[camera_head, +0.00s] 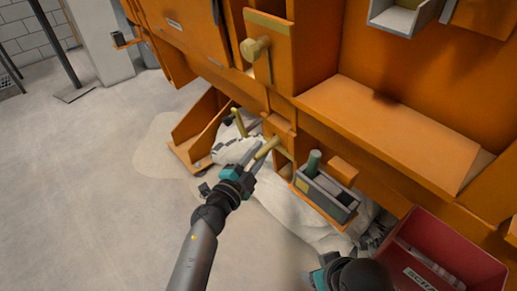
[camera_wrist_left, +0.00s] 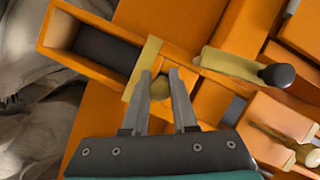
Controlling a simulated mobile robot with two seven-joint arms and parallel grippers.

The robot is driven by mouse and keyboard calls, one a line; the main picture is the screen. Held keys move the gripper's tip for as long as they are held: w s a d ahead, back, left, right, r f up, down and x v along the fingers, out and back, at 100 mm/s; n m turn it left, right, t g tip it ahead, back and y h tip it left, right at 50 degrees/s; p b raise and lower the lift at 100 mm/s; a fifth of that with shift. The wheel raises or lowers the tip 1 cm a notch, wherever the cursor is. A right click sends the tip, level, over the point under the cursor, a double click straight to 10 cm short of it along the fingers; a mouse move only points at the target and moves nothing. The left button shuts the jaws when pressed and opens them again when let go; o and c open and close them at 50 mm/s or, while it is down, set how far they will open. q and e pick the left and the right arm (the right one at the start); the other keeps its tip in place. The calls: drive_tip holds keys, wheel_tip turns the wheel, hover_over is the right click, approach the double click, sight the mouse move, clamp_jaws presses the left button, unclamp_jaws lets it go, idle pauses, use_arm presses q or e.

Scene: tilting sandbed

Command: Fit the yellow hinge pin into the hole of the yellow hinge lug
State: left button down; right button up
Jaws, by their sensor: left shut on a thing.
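My left gripper (camera_head: 251,160) is shut on the yellow hinge pin (camera_head: 267,147), in front of the orange machine's lower part. In the left wrist view the pin's rounded end (camera_wrist_left: 160,88) shows between the fingertips (camera_wrist_left: 160,80). A yellow strip (camera_wrist_left: 143,67), which looks like the hinge lug, lies just beside the pin on an orange block. The lug's hole is hidden, and I cannot tell whether the pin is in it. My right gripper (camera_head: 322,272) shows only in part at the bottom of the head view; its fingers cannot be made out.
A grey tray (camera_head: 327,192) with a green cylinder (camera_head: 313,163) stands right of the pin. A yellow lever with a black knob (camera_wrist_left: 277,76) is close by. A red bin (camera_head: 450,250) is at lower right.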

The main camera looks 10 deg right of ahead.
use_arm(q)
drive_tip(key=shift+s+a+f+p, duration=0.25)
drive_tip(key=shift+s+a, duration=0.6)
drive_tip(key=shift+a, duration=0.25)
drive_tip(key=shift+s+a+f+p, duration=0.2)
drive_tip(key=shift+s+a, duration=0.6)
drive_tip(key=shift+a, duration=0.3)
use_arm(e)
drive_tip(key=shift+r, duration=0.45)
use_arm(q)
drive_tip(key=shift+a, duration=0.1)
